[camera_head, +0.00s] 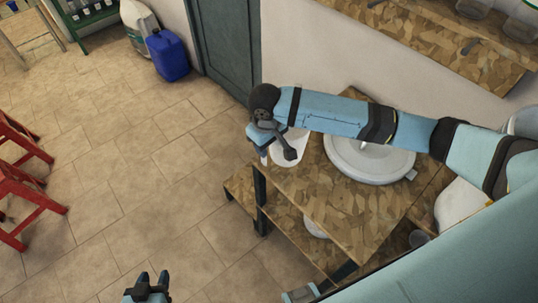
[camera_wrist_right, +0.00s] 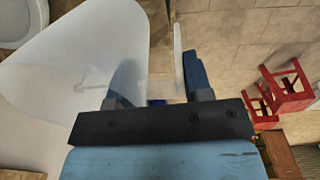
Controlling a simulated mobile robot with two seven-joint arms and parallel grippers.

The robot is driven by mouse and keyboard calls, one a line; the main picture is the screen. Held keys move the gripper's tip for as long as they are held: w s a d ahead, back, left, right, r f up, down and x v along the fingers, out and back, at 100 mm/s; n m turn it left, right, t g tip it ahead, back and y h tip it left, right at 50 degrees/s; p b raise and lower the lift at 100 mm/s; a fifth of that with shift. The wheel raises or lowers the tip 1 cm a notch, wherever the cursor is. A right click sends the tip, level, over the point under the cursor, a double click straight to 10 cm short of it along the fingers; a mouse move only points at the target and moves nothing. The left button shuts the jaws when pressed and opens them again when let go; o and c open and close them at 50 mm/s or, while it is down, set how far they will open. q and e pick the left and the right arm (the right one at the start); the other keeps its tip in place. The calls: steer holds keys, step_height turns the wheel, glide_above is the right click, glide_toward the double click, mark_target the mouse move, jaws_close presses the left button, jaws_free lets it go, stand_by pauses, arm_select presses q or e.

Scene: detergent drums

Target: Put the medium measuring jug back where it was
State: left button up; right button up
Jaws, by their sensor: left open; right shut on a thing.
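A white measuring jug (camera_head: 292,143) is at the left corner of the wooden table, partly hidden behind my right gripper (camera_head: 275,152). In the right wrist view the pale jug body (camera_wrist_right: 55,70) fills the left side, beside the fingers of my right gripper (camera_wrist_right: 160,75). A thin white strip, probably its handle (camera_wrist_right: 178,50), shows between the fingers. The right gripper is shut on the jug. I cannot tell whether its base touches the tabletop. My left gripper (camera_head: 150,284) is open and empty over the floor, low in the head view.
A round white scale-like plate (camera_head: 370,163) stands on the wooden table (camera_head: 345,215), right of the jug. A lower step (camera_head: 240,188) juts out left. Red stools (camera_head: 25,190) stand far left; floor between is clear.

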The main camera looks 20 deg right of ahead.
steer(key=shift+f, duration=2.95)
steer(key=o, duration=0.9)
steer(key=shift+f, duration=0.15)
steer(key=shift+o, duration=0.2)
